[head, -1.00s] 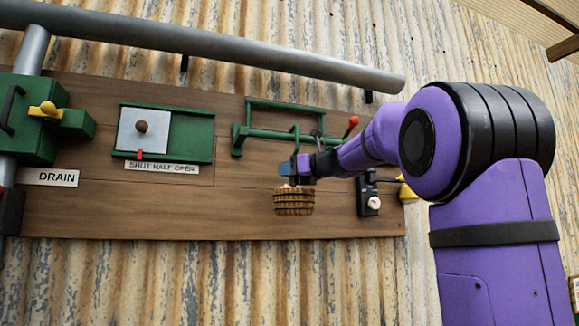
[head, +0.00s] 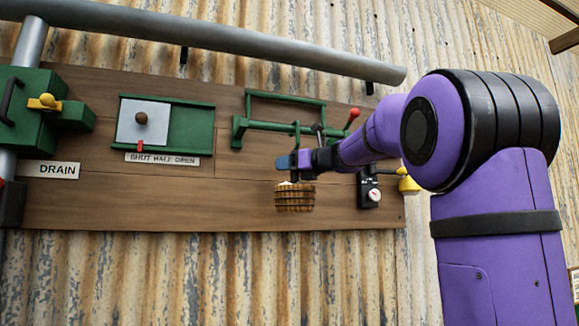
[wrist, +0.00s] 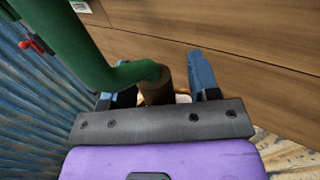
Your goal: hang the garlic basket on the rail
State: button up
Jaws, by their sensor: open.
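The woven garlic basket (head: 294,199) shows in the head view just below my gripper, upright, in front of the wooden board. My gripper (head: 286,162) is open. In the wrist view its blue fingers (wrist: 180,85) stand apart, with a brown cylindrical piece between them. Something whitish shows low between the fingers, perhaps garlic in the basket. The green rail (head: 265,132) is on the board, above and left of my gripper. A green bar (wrist: 110,70) also runs up to the brown piece in the wrist view. I cannot tell whether the basket's handle is over the rail.
A red-knobbed lever (head: 354,113) and a dial box (head: 370,191) are right of my gripper. A grey pipe (head: 220,46) crosses above.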

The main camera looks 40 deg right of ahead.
jog(key=v, duration=1)
jog(key=shift+s, duration=0.35)
